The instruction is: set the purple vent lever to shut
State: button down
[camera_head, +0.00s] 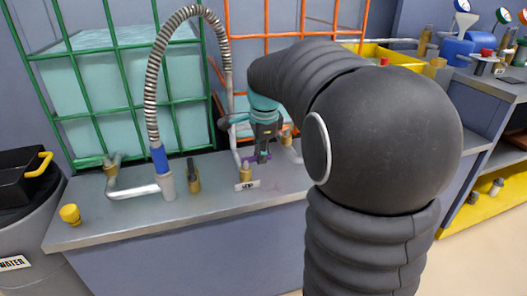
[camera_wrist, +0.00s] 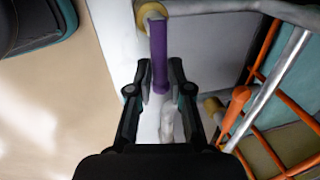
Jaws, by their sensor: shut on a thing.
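The purple vent lever (camera_wrist: 158,50) runs from a brass fitting (camera_wrist: 148,14) at the top of the wrist view down between my fingers. My gripper (camera_wrist: 160,92) is shut on the lever near its free end. In the head view my gripper (camera_head: 263,150) reaches down over the counter, and a small piece of the purple lever (camera_head: 250,161) shows beside the fingertips. The fingers hide the rest of it there. A small white label (camera_head: 247,185) sits in front of the brass fitting; its text is too small to read surely.
A ribbed metal hose (camera_head: 152,90) with a blue end stands left of my gripper. Brass fittings and pipes line the grey counter (camera_head: 215,200). Green (camera_head: 120,80) and orange (camera_head: 265,36) cage bars rise close behind.

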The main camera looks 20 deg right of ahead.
jog(key=shift+d, duration=0.1)
jog(key=c, duration=1.1)
grip_release()
jog(key=shift+r, duration=0.1)
jog(key=r, duration=0.4)
jog(key=s+r, duration=0.1)
jog(key=r, duration=0.2)
jog(key=s+r, duration=0.1)
jog(key=r, duration=0.3)
jog(key=shift+s+a+r, duration=0.2)
jog(key=shift+r, duration=0.1)
